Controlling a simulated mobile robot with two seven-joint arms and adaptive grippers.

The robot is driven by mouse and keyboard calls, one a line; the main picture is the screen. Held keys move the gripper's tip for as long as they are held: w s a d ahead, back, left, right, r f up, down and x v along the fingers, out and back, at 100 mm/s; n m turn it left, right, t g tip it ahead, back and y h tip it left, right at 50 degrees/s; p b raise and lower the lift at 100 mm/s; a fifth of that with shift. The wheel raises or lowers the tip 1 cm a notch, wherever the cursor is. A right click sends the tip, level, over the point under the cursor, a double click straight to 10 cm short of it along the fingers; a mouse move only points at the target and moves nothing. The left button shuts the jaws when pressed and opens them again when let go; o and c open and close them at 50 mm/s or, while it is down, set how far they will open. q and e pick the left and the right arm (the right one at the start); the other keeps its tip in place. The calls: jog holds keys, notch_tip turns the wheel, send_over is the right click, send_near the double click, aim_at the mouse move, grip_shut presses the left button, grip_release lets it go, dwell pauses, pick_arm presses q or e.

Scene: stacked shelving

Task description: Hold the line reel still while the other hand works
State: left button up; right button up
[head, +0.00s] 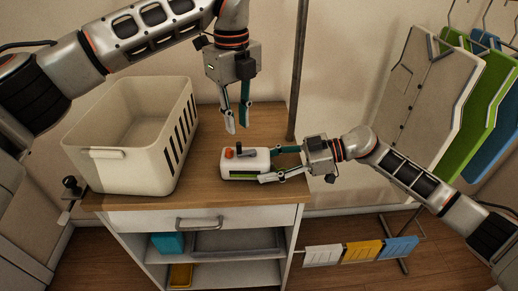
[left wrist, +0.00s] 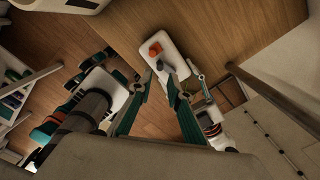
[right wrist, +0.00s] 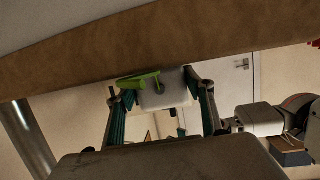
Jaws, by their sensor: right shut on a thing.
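The line reel (head: 258,164) is a small white rounded box with an orange knob, a dark crank on top and a green strip on its front. It sits on the wooden top of the cabinet and also shows in the left wrist view (left wrist: 168,38) and the right wrist view (right wrist: 170,95). My right gripper (head: 268,166) is shut on the reel from the right, one finger on each side. My left gripper (head: 237,126) points down just above the reel, its fingers parted with nothing between them. In the left wrist view its fingertips (left wrist: 158,76) appear beside the crank.
A large cream basket (head: 92,154) stands on the cabinet top (head: 206,190) to the left of the reel. A vertical pole (head: 297,70) rises behind the cabinet top at right. Vests (head: 405,95) hang at far right. A drawer handle (head: 198,223) projects in front.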

pick_arm(q)
jog(key=shift+f, duration=2.8)
jog(key=shift+c, duration=0.4)
grip_shut()
jog(key=shift+s+d+n, duration=0.1)
jog(key=shift+s+n, duration=0.2)
jog(key=shift+n, duration=0.7)
jog(key=shift+s+d+n, duration=0.1)
jog(key=shift+s+n, duration=0.2)
jog(key=shift+n, duration=0.7)
jog(key=shift+s+d+n, duration=0.2)
jog(key=shift+n, duration=0.6)
jog(key=shift+s+d+n, duration=0.2)
jog(key=shift+s+n, duration=0.05)
jog(key=shift+n, duration=0.95)
